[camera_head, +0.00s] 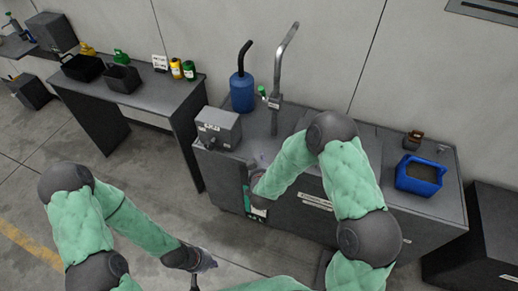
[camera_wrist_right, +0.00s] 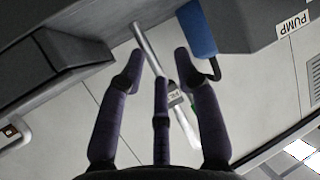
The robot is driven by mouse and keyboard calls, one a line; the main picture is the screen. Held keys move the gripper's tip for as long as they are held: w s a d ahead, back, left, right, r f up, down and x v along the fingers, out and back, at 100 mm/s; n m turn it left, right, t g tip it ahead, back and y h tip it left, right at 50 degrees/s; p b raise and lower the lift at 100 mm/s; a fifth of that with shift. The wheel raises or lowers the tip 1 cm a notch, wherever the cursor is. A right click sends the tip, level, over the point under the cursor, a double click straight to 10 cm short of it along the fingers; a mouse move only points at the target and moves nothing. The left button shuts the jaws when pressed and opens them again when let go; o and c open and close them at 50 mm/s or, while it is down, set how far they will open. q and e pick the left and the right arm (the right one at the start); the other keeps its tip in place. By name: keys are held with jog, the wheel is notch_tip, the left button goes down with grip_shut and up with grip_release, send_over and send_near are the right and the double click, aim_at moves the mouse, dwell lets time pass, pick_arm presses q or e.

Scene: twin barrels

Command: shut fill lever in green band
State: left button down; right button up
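A tall bent silver pipe (camera_head: 277,85) stands at the back of the counter, with a small green-tipped lever (camera_head: 262,91) on its left side. In the right wrist view the pipe (camera_wrist_right: 146,48) shows beyond my fingers, with a small lettered tag (camera_wrist_right: 174,98) and a bit of green (camera_wrist_right: 195,113). A narrow dark strip with a green band (camera_head: 247,201) is on the counter's front. My right gripper (camera_head: 262,161) is at the counter's front edge, fingers spread and empty, apart from the lever. My left gripper (camera_head: 208,263) hangs low before the counter; its fingers are too small to judge.
A blue barrel (camera_head: 242,93) with a black spout and a grey box (camera_head: 217,127), labelled PUMP in the wrist view (camera_wrist_right: 294,25), stand left of the pipe. A blue container (camera_head: 420,174) is at the right. A side bench (camera_head: 160,92) holds dark bins and small canisters.

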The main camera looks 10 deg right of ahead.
aim_at(264, 94)
jog(key=shift+w+r+n, duration=0.25)
jog(key=shift+r+n, duration=0.15)
jog(key=shift+n, duration=0.2)
grip_shut()
notch_tip(264, 94, up, 14)
jog(key=w+f+n+t+y+p, duration=0.2)
jog(key=n+t, duration=0.6)
jog(key=n, duration=1.3)
jog(key=w+d+r, duration=0.1)
jog(key=w+r, duration=0.1)
jog(key=w, duration=0.3)
jog(key=w+d+r+y+b, duration=0.1)
jog(key=w+r, duration=0.2)
jog(key=w, duration=0.3)
jog(key=shift+w+d+r, duration=0.3)
jog(key=shift+d+r, duration=0.05)
